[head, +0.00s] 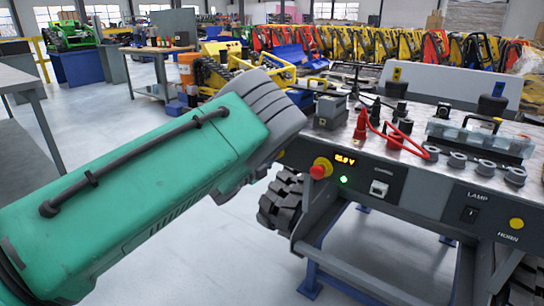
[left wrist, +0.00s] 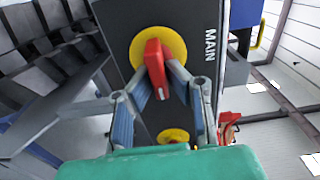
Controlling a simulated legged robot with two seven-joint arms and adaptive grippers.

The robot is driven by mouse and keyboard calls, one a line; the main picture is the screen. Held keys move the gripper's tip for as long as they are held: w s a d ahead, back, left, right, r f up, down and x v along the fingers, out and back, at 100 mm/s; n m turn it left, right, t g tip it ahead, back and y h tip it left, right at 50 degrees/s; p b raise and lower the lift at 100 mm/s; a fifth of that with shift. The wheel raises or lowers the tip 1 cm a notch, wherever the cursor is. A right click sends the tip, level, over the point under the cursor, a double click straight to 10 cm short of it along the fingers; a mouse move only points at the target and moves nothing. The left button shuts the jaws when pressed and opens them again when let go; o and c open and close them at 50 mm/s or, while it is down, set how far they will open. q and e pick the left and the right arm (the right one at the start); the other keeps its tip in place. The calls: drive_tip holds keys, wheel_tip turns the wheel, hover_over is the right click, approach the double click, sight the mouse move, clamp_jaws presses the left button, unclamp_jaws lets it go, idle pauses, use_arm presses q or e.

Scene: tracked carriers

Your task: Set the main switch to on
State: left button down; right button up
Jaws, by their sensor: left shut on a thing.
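The main switch (left wrist: 153,52) is a red handle on a round yellow plate (left wrist: 140,40), beside the white word MAIN on a dark panel in the left wrist view. Its handle lies roughly along the length of the panel. My left gripper (left wrist: 164,76) has a fingertip on each side of the handle and is shut on it. In the head view, my green left arm and grey wrist cover the switch and the fingers. My right gripper is in neither view.
A lamp switch (head: 469,213) and yellow horn button (head: 516,223) are further right. Red cables (head: 405,138) lie on top.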

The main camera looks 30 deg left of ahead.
use_arm(q)
drive_tip(key=shift+s+d+f, duration=0.1)
drive_tip(key=shift+d+f, duration=0.1)
drive_tip(key=shift+f, duration=0.25)
drive_tip(key=c, duration=1.6)
unclamp_jaws()
drive_tip(key=shift+r, duration=0.2)
drive_tip(key=s+a, duration=0.1)
drive_tip(key=s, duration=1)
drive_tip(key=shift+s, duration=0.4)
drive_tip(key=shift+f, duration=0.1)
